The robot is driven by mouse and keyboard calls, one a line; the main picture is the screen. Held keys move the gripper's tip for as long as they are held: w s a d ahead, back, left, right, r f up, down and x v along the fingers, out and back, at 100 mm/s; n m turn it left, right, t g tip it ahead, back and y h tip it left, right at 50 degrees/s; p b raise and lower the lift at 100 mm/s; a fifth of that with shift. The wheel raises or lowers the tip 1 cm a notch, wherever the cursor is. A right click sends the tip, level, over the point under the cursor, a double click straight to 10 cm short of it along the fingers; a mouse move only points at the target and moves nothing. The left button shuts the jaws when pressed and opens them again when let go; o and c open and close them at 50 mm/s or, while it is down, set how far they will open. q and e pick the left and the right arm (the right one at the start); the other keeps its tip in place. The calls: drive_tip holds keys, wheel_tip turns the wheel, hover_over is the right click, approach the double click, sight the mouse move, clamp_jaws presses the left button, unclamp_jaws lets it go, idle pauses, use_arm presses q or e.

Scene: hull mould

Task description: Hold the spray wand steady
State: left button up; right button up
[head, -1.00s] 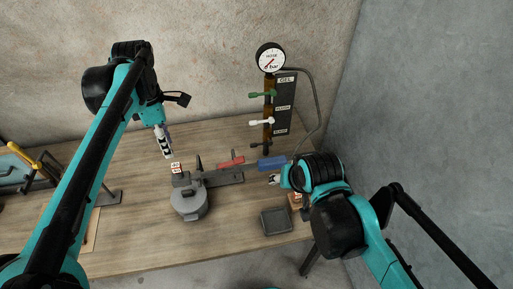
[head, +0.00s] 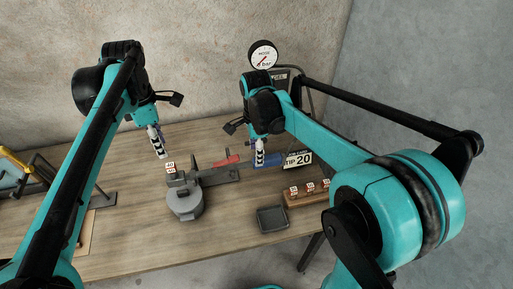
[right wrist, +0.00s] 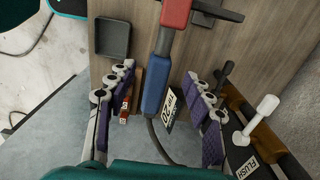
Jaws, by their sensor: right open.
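The spray wand lies on the workbench, with a grey cup (head: 186,202) at its left end, a red part (head: 228,160) in the middle and a blue grip (head: 268,160) at the right. My right gripper (head: 260,152) is over the blue grip and partly hides it. In the right wrist view, its open fingers (right wrist: 160,78) stand on either side of the blue grip (right wrist: 156,88), apart from it; the red part (right wrist: 176,12) is beyond. My left gripper (head: 159,146) hangs above the bench, left of the wand; whether it is open is unclear.
A card reading TIP 20 (head: 298,160) stands beside the blue grip. A wooden block with tags (head: 306,193) and a dark tray (head: 272,219) are near the bench's right side. A gauge (head: 263,55) stands behind.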

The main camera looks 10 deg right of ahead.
sight(169, 165)
wheel_tip(169, 165, down, 6)
drive_tip(key=shift+f, duration=0.25)
clamp_jaws()
use_arm(q)
drive_tip(key=shift+o, duration=1)
drive_tip(key=shift+a+r+m+h, duration=0.7)
drive_tip(key=shift+a+r, duration=0.15)
drive_tip(key=shift+r, duration=0.1)
drive_tip(key=f, duration=0.4)
drive_tip(key=d+f, duration=0.1)
drive_tip(key=f, duration=0.6)
drive_tip(key=shift+d+f, duration=0.3)
drive_tip(key=shift+f, duration=0.05)
clamp_jaws()
